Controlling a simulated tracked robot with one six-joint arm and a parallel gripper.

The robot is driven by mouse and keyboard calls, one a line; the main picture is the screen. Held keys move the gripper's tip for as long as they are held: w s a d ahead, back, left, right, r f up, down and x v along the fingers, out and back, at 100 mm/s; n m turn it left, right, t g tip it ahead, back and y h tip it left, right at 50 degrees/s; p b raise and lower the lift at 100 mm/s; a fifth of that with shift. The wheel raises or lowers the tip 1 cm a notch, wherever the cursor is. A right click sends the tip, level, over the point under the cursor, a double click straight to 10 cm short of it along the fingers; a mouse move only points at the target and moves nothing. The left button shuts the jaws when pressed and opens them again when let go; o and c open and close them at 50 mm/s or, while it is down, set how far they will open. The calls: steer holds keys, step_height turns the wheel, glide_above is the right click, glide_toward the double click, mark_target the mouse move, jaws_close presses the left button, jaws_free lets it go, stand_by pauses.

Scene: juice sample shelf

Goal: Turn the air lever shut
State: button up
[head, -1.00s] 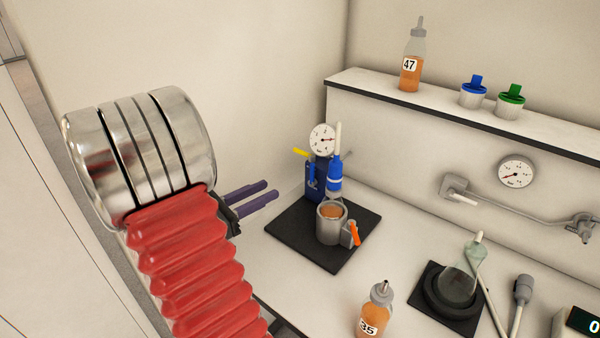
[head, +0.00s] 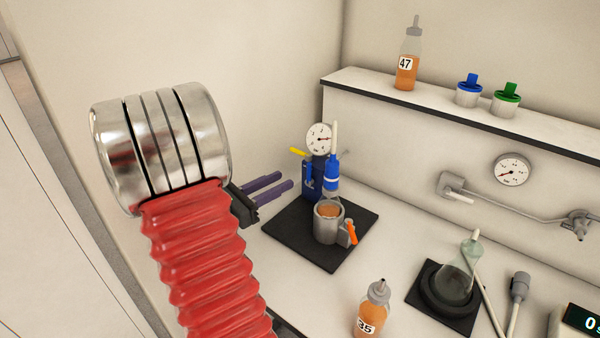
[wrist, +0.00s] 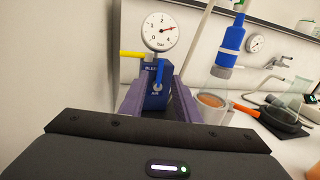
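The air lever (wrist: 159,73) is a blue handle on the front of a dark blue block (wrist: 150,100), above the letters AIR. It stands about upright. In the head view the lever (head: 309,174) shows small on the block. My gripper (wrist: 158,82) has two purple fingers, apart, with nothing held between them. In the wrist view they point at the block, one on each side of the lever's line. In the head view my gripper (head: 287,181) is left of the block, with a gap.
Bottle 35 (head: 371,310) is nearer the front.

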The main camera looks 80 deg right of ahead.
mark_target(309, 173)
steer(key=x, duration=0.8)
steer(key=shift+d, duration=0.15)
steer(key=shift+c, duration=0.5)
jaws_close()
